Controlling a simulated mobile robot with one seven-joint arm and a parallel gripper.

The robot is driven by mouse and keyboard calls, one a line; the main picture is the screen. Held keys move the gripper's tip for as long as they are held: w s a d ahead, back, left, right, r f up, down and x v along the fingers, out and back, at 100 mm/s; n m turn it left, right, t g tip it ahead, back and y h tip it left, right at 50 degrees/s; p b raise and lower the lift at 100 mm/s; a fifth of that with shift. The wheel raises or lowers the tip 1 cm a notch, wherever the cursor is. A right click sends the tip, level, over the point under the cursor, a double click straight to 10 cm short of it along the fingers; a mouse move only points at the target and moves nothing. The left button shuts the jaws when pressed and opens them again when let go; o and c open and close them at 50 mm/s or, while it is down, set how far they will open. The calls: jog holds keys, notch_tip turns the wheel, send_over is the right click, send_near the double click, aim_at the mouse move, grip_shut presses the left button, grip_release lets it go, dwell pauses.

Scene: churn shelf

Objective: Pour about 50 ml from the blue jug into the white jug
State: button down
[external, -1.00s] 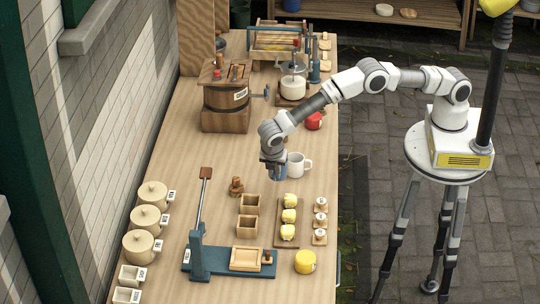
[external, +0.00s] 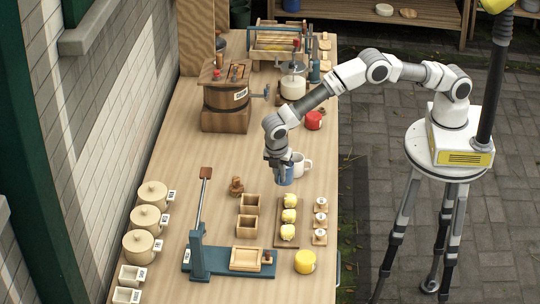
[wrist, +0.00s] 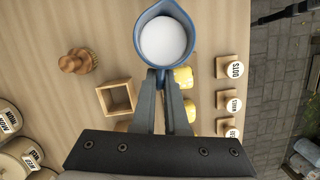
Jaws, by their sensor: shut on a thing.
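The blue jug (external: 284,176) is upright at the table's middle right, and my gripper (external: 279,163) is shut on it from above. In the wrist view my gripper's fingers (wrist: 164,80) close on the near side of the blue jug (wrist: 139,43), at its handle. White liquid fills the round opening I look down into. The white jug (external: 299,166) stands close beside and just behind the blue jug, its handle to the right. The blue jug partly covers it, and I cannot tell whether they touch. The white jug does not show in the wrist view.
Small wooden boxes (external: 249,205), a board with yellow pieces (external: 289,237) and labelled round blocks (external: 320,220) lie in front. A red mug (external: 314,120) and a wooden churn (external: 226,105) stand farther back. The table left of the jugs is mostly clear.

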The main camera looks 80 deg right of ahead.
aim_at(287, 167)
jog(key=shift+s+d+y, duration=0.1)
jog(key=shift+d+y, duration=0.2)
jog(key=shift+d, duration=0.1)
jog(key=shift+s+d+f+t+y+b, duration=0.15)
jog(key=shift+d+f+t+y+b, duration=0.15)
jog(key=shift+d+f+y+b, duration=0.6)
jog(key=shift+s+d+r+y, duration=0.15)
jog(key=shift+d+r+y, duration=0.3)
jog(key=shift+r+y, duration=0.1)
jog(key=shift+s+d+r+t+y, duration=0.2)
jog(key=shift+d+r+y, duration=0.1)
jog(key=shift+d+y, duration=0.2)
jog(key=shift+s+d+r+t+y, duration=0.1)
jog(key=shift+d+r+t+y, duration=0.1)
jog(key=shift+d+r+y, duration=0.3)
jog(key=shift+s+d+y+b, duration=0.1)
jog(key=shift+d+y+b, duration=0.2)
jog(key=shift+d, duration=0.2)
jog(key=shift+s+d+r+y+b, duration=0.1)
jog(key=shift+d+r+y+b, duration=0.25)
jog(key=shift+y, duration=0.2)
jog(key=shift+s+d+r+t+y, duration=0.1)
jog(key=shift+d+r+t+y, duration=0.1)
jog(key=shift+r+t+y, duration=0.1)
jog(key=shift+d+b, duration=0.3)
jog(key=shift+d, duration=0.05)
